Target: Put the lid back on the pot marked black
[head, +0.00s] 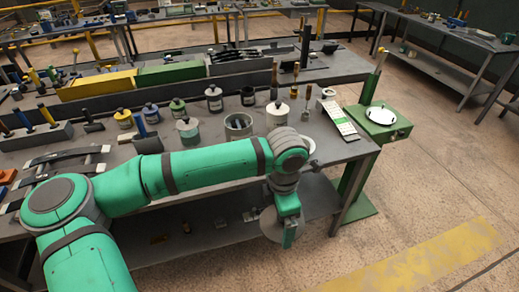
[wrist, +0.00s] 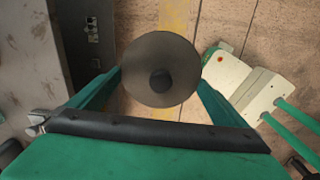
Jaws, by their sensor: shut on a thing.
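My gripper (head: 287,222) is shut on a round grey lid (head: 269,224) with a dark knob. It holds the lid in the air beyond the bench's front edge. In the wrist view the lid (wrist: 143,85) hangs between the two green fingers, with bare floor below. On the bench, a grey pot (head: 238,129) stands with its top open, behind my arm. A small dark pot (head: 248,97) stands further back. I cannot read which pot is marked black.
Brown-handled tools stand upright nearby. A white panel (head: 338,119) lies at the right end. A green stand (head: 385,130) is beside the bench. Floor to the right is clear.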

